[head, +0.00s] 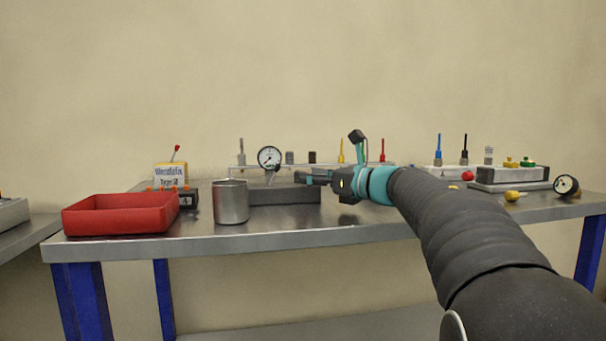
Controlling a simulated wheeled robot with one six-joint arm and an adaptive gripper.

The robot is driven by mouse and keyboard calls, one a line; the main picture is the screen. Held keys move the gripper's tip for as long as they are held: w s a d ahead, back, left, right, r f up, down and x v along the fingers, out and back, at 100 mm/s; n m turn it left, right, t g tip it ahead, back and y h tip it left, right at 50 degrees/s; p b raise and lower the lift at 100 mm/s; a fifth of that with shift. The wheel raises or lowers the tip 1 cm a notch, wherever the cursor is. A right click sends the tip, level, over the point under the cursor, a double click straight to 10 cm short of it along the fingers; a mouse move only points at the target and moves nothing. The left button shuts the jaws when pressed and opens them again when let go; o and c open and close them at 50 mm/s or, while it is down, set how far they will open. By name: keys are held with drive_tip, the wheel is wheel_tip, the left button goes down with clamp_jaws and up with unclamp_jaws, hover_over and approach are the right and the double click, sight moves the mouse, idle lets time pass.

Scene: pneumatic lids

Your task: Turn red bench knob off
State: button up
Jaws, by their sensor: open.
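My gripper (308,178) reaches left over the metal bench, its fingers open and pointing left. The fingers are in front of the dark grey block (272,192); I cannot tell whether they touch it. A small round red knob (468,175) is on the right side of the bench, to the right of my gripper and beyond my arm. A thin red stem (383,150) stands behind my gripper. A red-tipped lever (176,150) stands at the left above a yellow and white box (171,175). I cannot tell which red part is the bench knob.
A red tray (120,214) and a metal can (231,203) stand at the bench's front left. A pressure gauge (269,157) stands behind the block. Yellow knobs (512,196) and another gauge (566,185) are at the right. My arm hides part of the bench.

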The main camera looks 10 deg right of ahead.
drive_tip(key=shift+x, duration=1.3)
drive_tip(key=shift+c, duration=0.3)
clamp_jaws()
drive_tip(key=shift+s+a+f+m+t+h+b, duration=0.1)
drive_tip(key=shift+f+m+t+h+b, duration=0.05)
drive_tip(key=shift+m+t+h+b, duration=1.45)
drive_tip(key=shift+m+h, duration=0.7)
drive_tip(key=shift+h, duration=0.9)
drive_tip(key=shift+o, duration=0.3)
unclamp_jaws()
